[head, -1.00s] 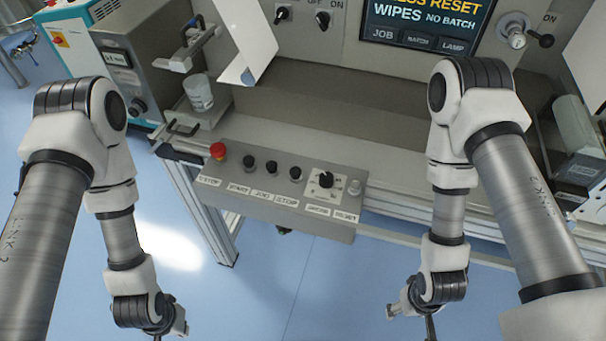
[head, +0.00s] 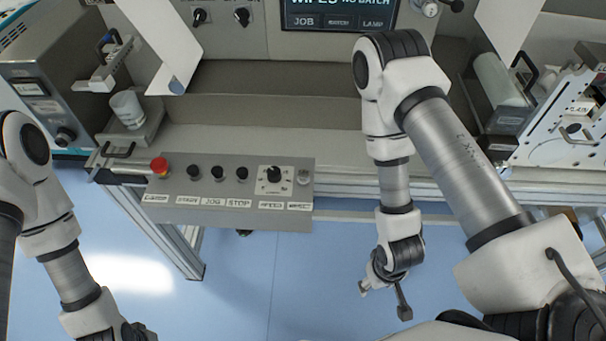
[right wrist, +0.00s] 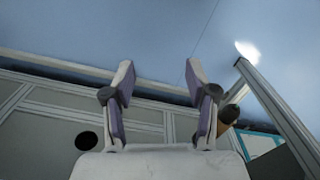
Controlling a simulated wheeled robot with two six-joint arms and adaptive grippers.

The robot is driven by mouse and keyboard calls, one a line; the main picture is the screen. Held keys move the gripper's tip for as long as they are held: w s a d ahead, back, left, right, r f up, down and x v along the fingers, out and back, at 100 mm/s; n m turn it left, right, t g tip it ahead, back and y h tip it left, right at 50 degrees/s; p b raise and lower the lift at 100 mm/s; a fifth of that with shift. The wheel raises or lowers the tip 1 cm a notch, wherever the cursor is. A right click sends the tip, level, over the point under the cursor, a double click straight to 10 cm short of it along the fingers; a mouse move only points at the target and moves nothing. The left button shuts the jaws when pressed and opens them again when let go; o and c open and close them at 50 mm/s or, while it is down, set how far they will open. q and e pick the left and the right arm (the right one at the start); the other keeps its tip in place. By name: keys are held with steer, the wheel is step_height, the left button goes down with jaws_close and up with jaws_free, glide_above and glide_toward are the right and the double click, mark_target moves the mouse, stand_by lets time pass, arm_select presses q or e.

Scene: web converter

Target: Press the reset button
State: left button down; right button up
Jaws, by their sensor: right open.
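The control box (head: 230,172) juts out from the machine's front rail. Its reset button (head: 304,177) is a small grey round button at the right end, above a label that seems to read RESET. My right gripper (head: 384,298) hangs in front of the rail, to the right of and lower in the picture than the button, apart from it. In the right wrist view the right gripper (right wrist: 160,75) is open with nothing between its fingers. My left arm shows at the lower left of the head view, with its gripper out of frame.
A red mushroom button (head: 159,166), several black buttons and a rotary selector (head: 274,175) share the box. The display (head: 338,15) is above. Clear blue floor (head: 240,280) lies before the box.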

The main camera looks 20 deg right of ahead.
jaws_close()
stand_by(0.6)
stand_by(0.5)
